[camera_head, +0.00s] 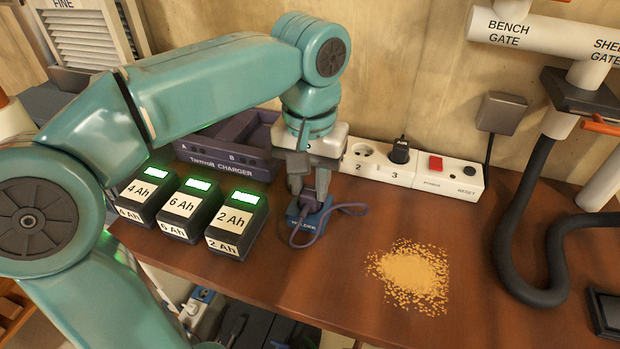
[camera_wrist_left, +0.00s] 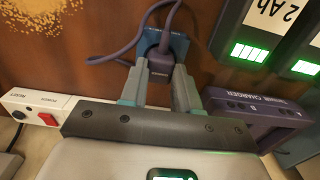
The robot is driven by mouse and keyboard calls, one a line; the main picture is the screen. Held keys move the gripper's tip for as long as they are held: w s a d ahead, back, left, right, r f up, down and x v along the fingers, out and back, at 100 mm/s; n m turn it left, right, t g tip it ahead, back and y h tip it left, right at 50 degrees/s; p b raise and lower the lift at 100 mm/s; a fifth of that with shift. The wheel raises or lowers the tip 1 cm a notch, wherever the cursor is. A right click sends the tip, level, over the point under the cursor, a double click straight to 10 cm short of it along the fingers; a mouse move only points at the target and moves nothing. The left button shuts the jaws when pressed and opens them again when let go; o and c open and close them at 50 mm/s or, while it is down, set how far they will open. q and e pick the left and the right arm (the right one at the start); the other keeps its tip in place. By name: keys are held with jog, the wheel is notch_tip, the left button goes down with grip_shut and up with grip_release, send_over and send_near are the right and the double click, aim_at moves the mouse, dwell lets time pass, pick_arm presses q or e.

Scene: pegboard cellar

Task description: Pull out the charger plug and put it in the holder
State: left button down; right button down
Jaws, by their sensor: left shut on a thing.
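My left gripper (camera_head: 309,188) points down and is shut on the dark purple charger plug (camera_wrist_left: 159,64). The plug is at the small blue holder (camera_head: 301,229) on the bench; its blue face also shows in the wrist view (camera_wrist_left: 180,44). I cannot tell whether the plug is fully seated or just above the holder. Its purple cord (camera_head: 347,208) loops out to the right of the holder. The white power strip (camera_head: 454,181) behind has an empty round socket 2 (camera_head: 363,150) and a black plug in socket 3 (camera_head: 399,150). My right gripper is not in view.
The purple charger (camera_head: 222,167) stands behind left. Several battery packs, including the 2 Ah one (camera_head: 237,221), stand close left of the holder. A sawdust pile (camera_head: 410,276) lies to the right, and a black hose (camera_head: 508,245) farther right. Bare bench lies in front.

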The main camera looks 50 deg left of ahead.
aim_at(310, 191)
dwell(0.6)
pick_arm(q)
jog(key=shift+c, duration=1.3)
grip_release()
jog(key=shift+r+p, duration=0.1)
jog(key=shift+p, duration=0.2)
notch_tip(310, 191, up, 7)
jog(key=p, duration=0.7)
